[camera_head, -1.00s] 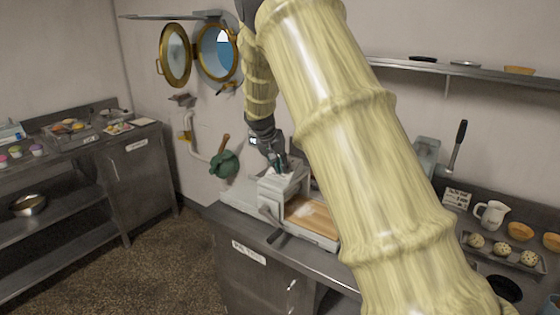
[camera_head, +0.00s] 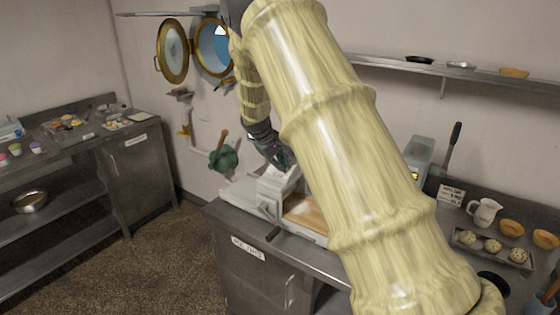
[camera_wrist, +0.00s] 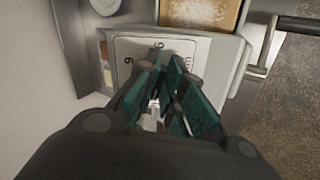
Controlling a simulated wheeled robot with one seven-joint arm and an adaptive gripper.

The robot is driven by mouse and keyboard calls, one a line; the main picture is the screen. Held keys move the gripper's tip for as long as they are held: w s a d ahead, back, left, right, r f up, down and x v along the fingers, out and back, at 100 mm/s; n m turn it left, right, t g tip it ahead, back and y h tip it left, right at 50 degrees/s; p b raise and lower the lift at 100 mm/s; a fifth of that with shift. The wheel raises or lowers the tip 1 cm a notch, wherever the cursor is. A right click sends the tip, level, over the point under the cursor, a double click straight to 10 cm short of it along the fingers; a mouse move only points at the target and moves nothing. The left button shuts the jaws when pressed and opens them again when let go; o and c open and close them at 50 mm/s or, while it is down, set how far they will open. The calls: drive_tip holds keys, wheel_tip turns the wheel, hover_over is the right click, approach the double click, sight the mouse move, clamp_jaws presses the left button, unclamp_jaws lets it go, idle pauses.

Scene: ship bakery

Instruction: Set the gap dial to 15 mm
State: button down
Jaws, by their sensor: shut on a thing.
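The dough sheeter (camera_head: 270,200) is a pale grey machine on the counter, with a board of light brown dough or wood (camera_head: 304,213) beside its housing. In the wrist view its top plate (camera_wrist: 200,47) carries black numerals, among them what look like a 6 and a 9, around the gap dial. My gripper (camera_wrist: 165,105) points down onto this plate with its teal fingers close together. They are shut on the gap dial (camera_wrist: 152,122), of which only a small pale part shows between the fingers. The dial's setting cannot be read. In the head view my gripper (camera_head: 283,162) is partly hidden.
A crank handle (camera_wrist: 262,60) stands out from the machine's side. My arm covers the middle of the head view. A white jug (camera_head: 484,212) and a tray of dough balls (camera_head: 492,250) are on the right. A steel bench (camera_head: 140,165) stands at the left.

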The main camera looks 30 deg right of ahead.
drive_tip(key=shift+r+n+p, duration=0.1)
drive_tip(key=shift+n+p, duration=0.35)
drive_tip(key=shift+n, duration=0.75)
drive_tip(key=shift+d, duration=0.1)
drive_tip(key=c, duration=1.5)
unclamp_jaws()
drive_tip(key=shift+c, duration=0.2)
drive_tip(key=v, duration=1.2)
